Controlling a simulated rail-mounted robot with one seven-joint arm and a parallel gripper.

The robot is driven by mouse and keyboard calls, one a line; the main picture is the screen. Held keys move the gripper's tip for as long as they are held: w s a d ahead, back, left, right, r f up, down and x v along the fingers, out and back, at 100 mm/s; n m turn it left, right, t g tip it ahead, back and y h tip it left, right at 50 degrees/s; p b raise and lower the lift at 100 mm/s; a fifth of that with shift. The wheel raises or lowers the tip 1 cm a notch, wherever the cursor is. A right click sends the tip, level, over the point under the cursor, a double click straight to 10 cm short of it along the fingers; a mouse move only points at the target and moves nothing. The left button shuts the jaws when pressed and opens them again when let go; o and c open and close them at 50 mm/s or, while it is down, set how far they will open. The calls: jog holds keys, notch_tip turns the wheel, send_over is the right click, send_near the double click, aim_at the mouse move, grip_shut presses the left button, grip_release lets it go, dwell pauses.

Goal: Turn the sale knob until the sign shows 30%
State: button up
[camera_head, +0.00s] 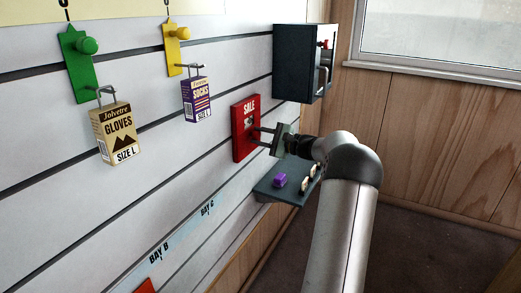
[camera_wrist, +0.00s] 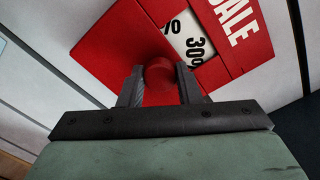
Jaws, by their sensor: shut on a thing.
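The red SALE sign (camera_head: 246,127) is mounted on the slatted wall, right of the hanging packs. In the wrist view the sign (camera_wrist: 245,50) fills the upper part and looks tilted. The round red sale knob (camera_wrist: 160,78) sits below the window. My gripper (camera_wrist: 160,88) is shut on the knob, one finger on each side. In the head view my gripper (camera_head: 262,135) reaches the sign from the right, and the knob itself is hard to make out.
A grey shelf (camera_head: 268,191) with a purple block (camera_head: 280,180) lies below my gripper. A dark box (camera_head: 297,62) is mounted above right. Gloves (camera_head: 117,133) and socks (camera_head: 197,100) packs hang to the left. Open room lies right of my arm.

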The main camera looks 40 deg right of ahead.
jog(key=n+b, duration=0.2)
jog(key=b, duration=0.1)
jog(key=n+b, duration=0.2)
jog(key=shift+f+b, duration=0.3)
jog(key=shift+b, duration=0.1)
jog(key=shift+r+n+b, duration=0.15)
jog(key=shift+n+b, duration=0.95)
jog(key=shift+b, duration=0.1)
jog(key=shift+r, duration=0.1)
jog(key=o, duration=1)
jog(key=shift+c, duration=0.2)
jog(key=p+v, duration=0.2)
jog(key=v, duration=1.5)
jog(key=shift+s, duration=0.25)
jog(key=shift+w, duration=0.1)
